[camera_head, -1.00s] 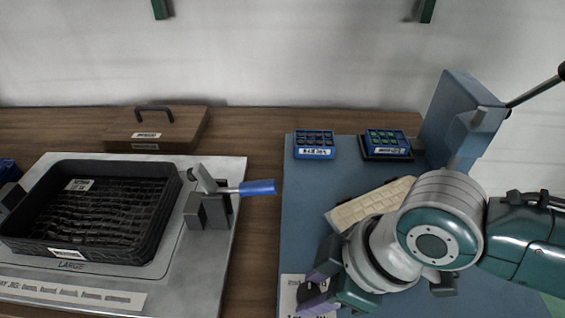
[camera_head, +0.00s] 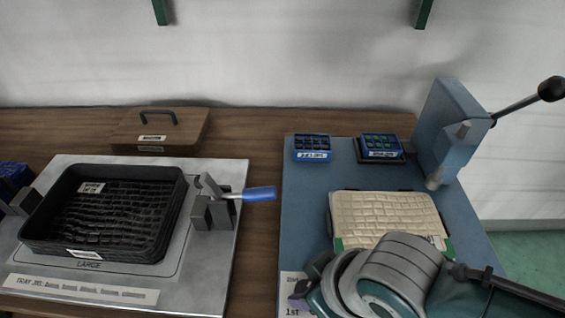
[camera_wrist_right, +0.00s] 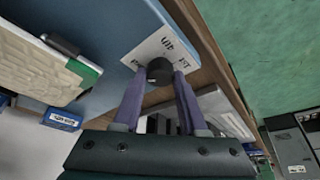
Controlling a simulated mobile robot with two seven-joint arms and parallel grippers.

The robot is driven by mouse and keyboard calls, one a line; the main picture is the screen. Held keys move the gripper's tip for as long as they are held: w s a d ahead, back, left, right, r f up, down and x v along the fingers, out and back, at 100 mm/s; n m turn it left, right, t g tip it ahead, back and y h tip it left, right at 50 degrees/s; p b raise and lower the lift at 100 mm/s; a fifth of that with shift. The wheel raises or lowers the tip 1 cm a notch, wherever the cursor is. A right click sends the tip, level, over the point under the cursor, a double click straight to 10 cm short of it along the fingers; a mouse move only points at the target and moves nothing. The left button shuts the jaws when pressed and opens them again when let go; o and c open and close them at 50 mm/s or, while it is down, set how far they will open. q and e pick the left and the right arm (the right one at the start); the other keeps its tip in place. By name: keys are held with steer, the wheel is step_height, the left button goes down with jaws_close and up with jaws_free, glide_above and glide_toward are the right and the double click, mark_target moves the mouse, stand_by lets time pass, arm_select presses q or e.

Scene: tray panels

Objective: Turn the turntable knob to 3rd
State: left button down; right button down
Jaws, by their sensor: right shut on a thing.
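The turntable knob (camera_wrist_right: 160,70) is a small dark round knob on a white label (camera_wrist_right: 158,48) at the edge of the blue base, seen in the right wrist view. The purple fingers of my right gripper (camera_wrist_right: 158,82) are on both sides of the knob and shut on it. In the head view my right gripper (camera_head: 301,291) is at the bottom, partly behind its own wrist. The knob is hidden there, but part of the label (camera_head: 290,282) shows with "1st" on it. The knob's pointed setting cannot be read. My left gripper is not in view.
A cream textured panel (camera_head: 385,215) lies on the blue base (camera_head: 305,200), beside my right wrist. A blue lever press (camera_head: 447,130) and two small blue boxes (camera_head: 312,155) stand behind. A black tray (camera_head: 175,215) and a blue-handled clamp (camera_head: 258,193) are at left.

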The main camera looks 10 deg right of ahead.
steer(key=shift+c, duration=2.2)
jaws_free()
steer(key=p+v, duration=0.4)
steer(key=v, duration=0.6)
